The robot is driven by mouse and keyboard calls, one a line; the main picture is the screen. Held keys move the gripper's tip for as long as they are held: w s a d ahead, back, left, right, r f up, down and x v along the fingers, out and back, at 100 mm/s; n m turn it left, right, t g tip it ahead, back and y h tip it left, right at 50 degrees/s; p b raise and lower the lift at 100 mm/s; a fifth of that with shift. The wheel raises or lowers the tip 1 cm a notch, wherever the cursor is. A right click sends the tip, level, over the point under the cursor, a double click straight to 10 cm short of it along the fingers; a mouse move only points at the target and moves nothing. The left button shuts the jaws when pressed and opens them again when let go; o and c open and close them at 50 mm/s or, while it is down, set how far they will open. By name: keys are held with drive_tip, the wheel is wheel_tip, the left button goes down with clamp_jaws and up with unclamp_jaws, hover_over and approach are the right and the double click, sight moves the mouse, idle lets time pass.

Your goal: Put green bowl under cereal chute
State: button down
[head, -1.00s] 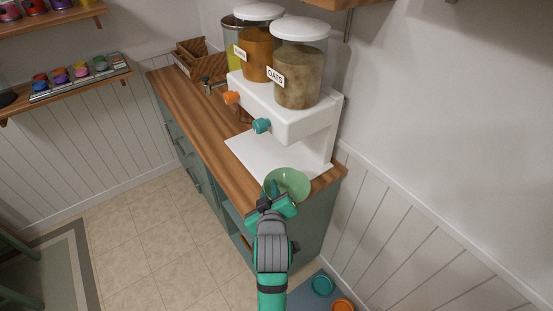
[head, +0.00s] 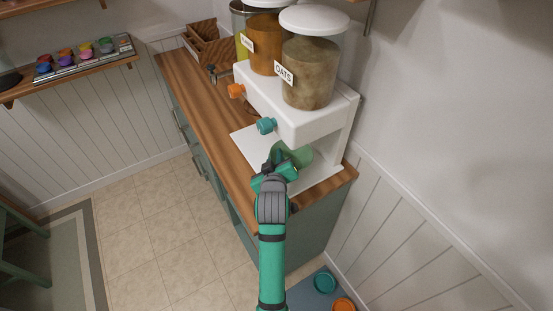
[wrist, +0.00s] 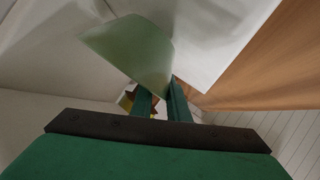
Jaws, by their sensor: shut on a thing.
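My gripper (head: 272,172) is shut on the green bowl (head: 293,156), above the front right part of the dispenser's white base plate (head: 249,143). The bowl looks tilted, partly hidden behind my gripper. In the wrist view, the bowl (wrist: 132,52) sits just beyond the two fingers (wrist: 163,98). The cereal dispenser has two chutes with knobs: a teal knob (head: 266,125) below the oats container (head: 311,72) and an orange knob (head: 236,91) below the orange-brown cereal container (head: 266,44). The bowl is below and right of the teal knob in the picture.
The wooden counter (head: 200,110) is clear along its front strip. A wooden box (head: 208,42) stands at its far end. The dispenser's white upright side (head: 346,120) is close right of the bowl. Teal (head: 324,282) and orange (head: 343,304) bowls lie on the floor.

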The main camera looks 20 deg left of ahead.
drive_tip(key=shift+s+d+f, duration=0.1)
drive_tip(key=shift+s+f, duration=0.1)
drive_tip(key=shift+f, duration=0.45)
drive_tip(key=shift+s+a, duration=0.15)
drive_tip(key=shift+a, duration=0.1)
drive_tip(key=shift+f, duration=0.1)
drive_tip(key=c, duration=1.7)
unclamp_jaws()
drive_tip(key=shift+f, duration=0.1)
drive_tip(key=shift+d, duration=0.15)
drive_tip(key=v, duration=1.2)
